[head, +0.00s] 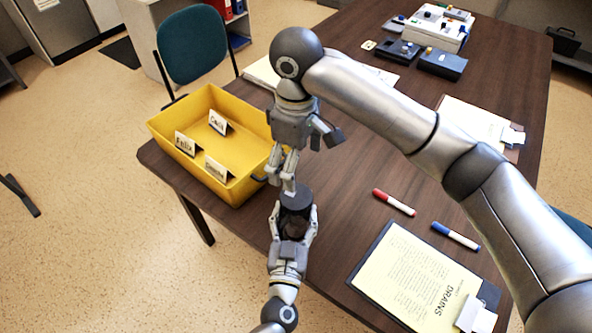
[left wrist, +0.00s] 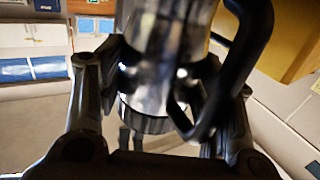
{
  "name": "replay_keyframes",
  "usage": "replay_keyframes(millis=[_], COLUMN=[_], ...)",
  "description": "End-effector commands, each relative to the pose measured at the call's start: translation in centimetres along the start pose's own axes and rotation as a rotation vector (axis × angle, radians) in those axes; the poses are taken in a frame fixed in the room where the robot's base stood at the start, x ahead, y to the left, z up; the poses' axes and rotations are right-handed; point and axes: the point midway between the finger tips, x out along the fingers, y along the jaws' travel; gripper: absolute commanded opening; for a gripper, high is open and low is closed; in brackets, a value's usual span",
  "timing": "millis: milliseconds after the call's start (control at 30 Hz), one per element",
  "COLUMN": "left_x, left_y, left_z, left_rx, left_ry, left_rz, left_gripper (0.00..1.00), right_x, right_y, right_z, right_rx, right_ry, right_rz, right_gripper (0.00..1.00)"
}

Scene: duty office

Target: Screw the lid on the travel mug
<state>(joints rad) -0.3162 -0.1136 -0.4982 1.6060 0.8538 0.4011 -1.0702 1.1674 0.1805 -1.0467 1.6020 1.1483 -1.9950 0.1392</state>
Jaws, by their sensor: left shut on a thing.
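The travel mug stands in my left gripper (head: 293,222), which is shut on its body. In the left wrist view the mug (left wrist: 165,50) is shiny steel, with a black handle (left wrist: 240,65) on the right, between the two fingers. In the head view the mug's body is mostly hidden by the fingers. A dark round lid (head: 296,200) shows at the mug's top; whether it is seated or threaded cannot be told. My right gripper (head: 284,184) points down from above, its fingertips at the lid. Whether they grip it is unclear.
A yellow bin (head: 163,128) with name cards stands left of the grippers, close by. A red marker (head: 394,202), a blue marker (head: 456,236) and a clipboard (head: 362,277) lie on the dark table (head: 345,215) to the right. Boxy devices (head: 437,32) stand at the back.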

Motion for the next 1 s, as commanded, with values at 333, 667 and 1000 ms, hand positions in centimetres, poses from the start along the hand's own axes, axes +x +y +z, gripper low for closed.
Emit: replay_keyframes(millis=[333, 667, 1000], left_x=[0.0, 0.0, -1.2], left_y=[0.0, 0.0, 0.0], left_z=[0.0, 0.0, 0.1], left_rx=[0.0, 0.0, -0.001], left_ry=[0.001, 0.0, -0.002], left_rz=[0.0, 0.0, 0.0], left_gripper=[0.64, 0.85, 0.85], right_x=[-0.3, -0.2, -0.2], right_y=[0.0, 0.0, 0.0], right_z=[0.0, 0.0, 0.0], right_rx=[0.0, 0.0, 0.0], right_ry=[0.0, 0.0, -0.001], right_rz=[0.0, 0.0, 0.0], right_gripper=[0.89, 0.89, 0.89])
